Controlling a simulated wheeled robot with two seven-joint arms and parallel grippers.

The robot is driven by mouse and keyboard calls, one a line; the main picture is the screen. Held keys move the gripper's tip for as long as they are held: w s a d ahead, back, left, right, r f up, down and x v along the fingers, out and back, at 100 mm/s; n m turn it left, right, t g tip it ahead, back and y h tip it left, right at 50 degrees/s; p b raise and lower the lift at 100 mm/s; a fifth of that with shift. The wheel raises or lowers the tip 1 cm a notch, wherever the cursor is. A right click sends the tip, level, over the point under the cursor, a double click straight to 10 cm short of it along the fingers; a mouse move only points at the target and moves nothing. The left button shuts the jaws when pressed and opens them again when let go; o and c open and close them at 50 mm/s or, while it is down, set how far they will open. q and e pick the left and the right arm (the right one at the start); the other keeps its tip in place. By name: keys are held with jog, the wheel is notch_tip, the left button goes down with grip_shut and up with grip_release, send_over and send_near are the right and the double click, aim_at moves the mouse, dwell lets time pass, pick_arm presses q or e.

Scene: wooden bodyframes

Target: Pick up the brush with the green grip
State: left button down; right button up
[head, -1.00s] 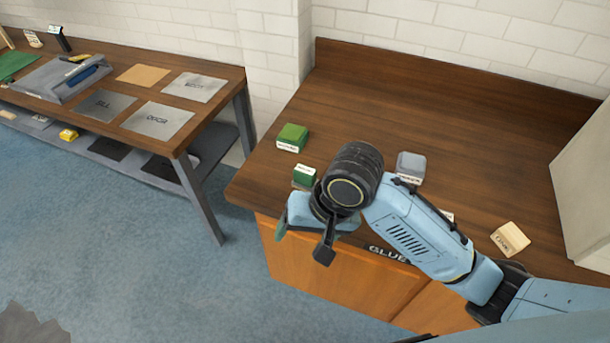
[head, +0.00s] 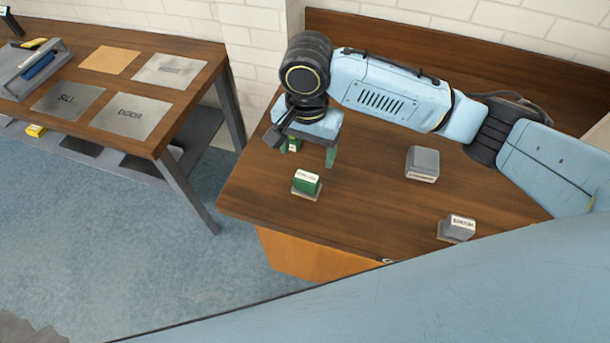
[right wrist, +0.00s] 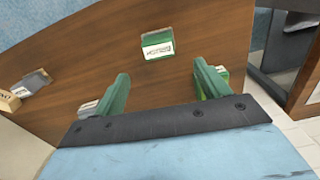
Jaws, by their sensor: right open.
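A small block-like item with a green top, a white label and a pale base (head: 307,186) stands on the wooden worktop; this looks like the brush with the green grip. It also shows in the right wrist view (right wrist: 157,44), ahead of the fingers and roughly midway between them. My right gripper (head: 308,155) is open and empty, just behind the item and apart from it. A second green item (head: 292,146) is partly hidden by the gripper; it shows behind the right-hand finger in the right wrist view (right wrist: 222,72). My left gripper is not in view.
A grey block (head: 422,163) and a grey labelled block (head: 457,229) stand to the right on the worktop (head: 370,205). A yellowish block (right wrist: 8,101) shows in the right wrist view. A second table (head: 180,95) with plates stands left, across a floor gap.

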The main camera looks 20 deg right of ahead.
aim_at(307, 177)
notch_tip(307, 177, down, 3)
jog(key=shift+f, duration=0.35)
jog(key=shift+s+f, duration=0.15)
jog(key=shift+f, duration=0.45)
notch_tip(307, 177, down, 4)
jog(key=shift+s+r, duration=0.1)
jog(key=shift+r, duration=0.1)
jog(key=shift+f, duration=0.25)
jog(key=shift+c, duration=0.3)
jog(key=c, duration=1)
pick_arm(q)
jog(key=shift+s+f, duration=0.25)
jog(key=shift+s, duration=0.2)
pick_arm(e)
jog(key=shift+a, duration=0.1)
